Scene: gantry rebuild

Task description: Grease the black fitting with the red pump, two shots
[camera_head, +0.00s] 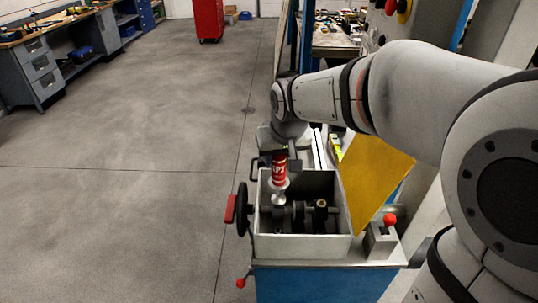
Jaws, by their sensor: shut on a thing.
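My gripper (279,150) is shut on the red pump (279,172), a red can-shaped body with white lettering. The pump is upright, with its pale lower end (279,196) pointing down into an open grey box (336,236). Inside the box is a dark shaft-like assembly (298,214) with several black parts. The pump's lower end is over the left part of this assembly; I cannot tell whether it touches.
A black handwheel (243,209) with a red handle (230,209) is on the box's left side. A yellow panel (374,180) leans behind it to the right. A red-knobbed lever (389,220) stands at front right. The floor to the left is clear.

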